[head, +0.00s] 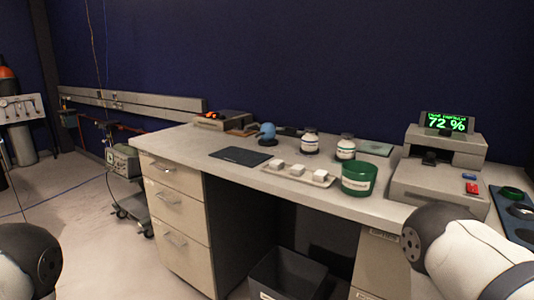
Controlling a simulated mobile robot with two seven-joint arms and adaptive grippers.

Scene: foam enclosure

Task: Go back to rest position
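Neither of my grippers shows in the head view. A rounded part of my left arm is at the lower left corner, and a white and black part of my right arm is at the lower right. The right arm part stands in front of the desk's right end. The desk (185,142) has a pale top and a column of drawers (178,213) on its left side.
On the desk are a dark mat (240,156), a tray (322,181) with white blocks, a green cup (358,178), two white jars (310,142), a blue ball (267,131) and a machine (440,180) reading 72 %. A dark bin (290,275) stands below. Floor (85,225) at left is mostly clear.

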